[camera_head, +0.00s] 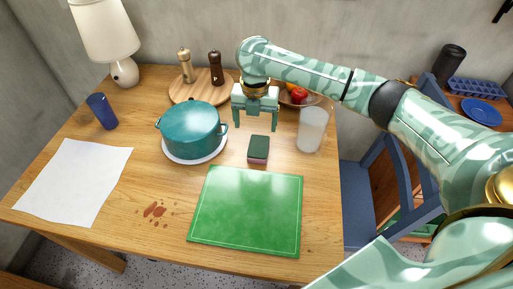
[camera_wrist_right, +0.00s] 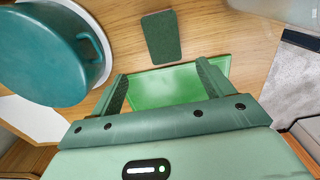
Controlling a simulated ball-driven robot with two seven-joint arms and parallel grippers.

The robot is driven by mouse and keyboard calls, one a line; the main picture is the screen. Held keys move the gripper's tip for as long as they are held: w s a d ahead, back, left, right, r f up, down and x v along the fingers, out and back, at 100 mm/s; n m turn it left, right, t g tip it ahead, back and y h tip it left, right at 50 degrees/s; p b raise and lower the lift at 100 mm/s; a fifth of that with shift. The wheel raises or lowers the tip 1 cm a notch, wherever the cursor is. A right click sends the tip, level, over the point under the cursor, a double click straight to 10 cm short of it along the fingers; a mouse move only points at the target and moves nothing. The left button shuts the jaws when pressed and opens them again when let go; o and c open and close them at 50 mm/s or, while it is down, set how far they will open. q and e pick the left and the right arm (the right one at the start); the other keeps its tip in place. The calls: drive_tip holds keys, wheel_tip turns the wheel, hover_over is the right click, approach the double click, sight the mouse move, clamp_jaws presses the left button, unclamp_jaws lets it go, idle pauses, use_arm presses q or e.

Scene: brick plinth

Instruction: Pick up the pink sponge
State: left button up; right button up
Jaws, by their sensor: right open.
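The sponge (camera_head: 258,149) lies on the wooden table, with a dark green top and a pink lower layer, just behind the green mat (camera_head: 247,212). In the right wrist view the sponge (camera_wrist_right: 161,37) shows only its dark green top, beyond the fingertips. My right gripper (camera_head: 255,125) is open and empty. It hangs fingers down above the table, behind the sponge in the head view and apart from it. In the wrist view my right gripper (camera_wrist_right: 163,82) has part of the green mat (camera_wrist_right: 165,86) showing between its fingers. My left gripper is not in view.
A teal pot (camera_head: 191,129) on a white plate stands left of the sponge. A translucent cup (camera_head: 311,130) stands to its right. Behind are a round board (camera_head: 183,91) with two mills and a bowl with a red fruit (camera_head: 299,95). Brown spots (camera_head: 154,210) mark the table front.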

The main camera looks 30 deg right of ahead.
drive_tip(key=b, duration=0.2)
hover_over(258, 147)
drive_tip(key=f, duration=0.6)
drive_tip(key=shift+w+a+f, duration=0.15)
drive_tip(key=shift+a, duration=0.2)
drive_tip(key=shift+f+b, duration=0.25)
drive_tip(key=shift+b, duration=0.05)
drive_tip(key=f+b, duration=0.2)
drive_tip(key=f, duration=0.1)
drive_tip(key=f+b, duration=0.1)
drive_tip(key=f, duration=0.1)
drive_tip(key=shift+d+f, duration=0.1)
drive_tip(key=shift+d, duration=0.3)
drive_tip(key=shift+s+r, duration=0.2)
drive_tip(key=shift+c, duration=0.3)
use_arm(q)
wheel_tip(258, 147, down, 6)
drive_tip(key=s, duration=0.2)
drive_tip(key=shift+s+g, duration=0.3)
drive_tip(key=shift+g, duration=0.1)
use_arm(e)
drive_tip(key=c, duration=1)
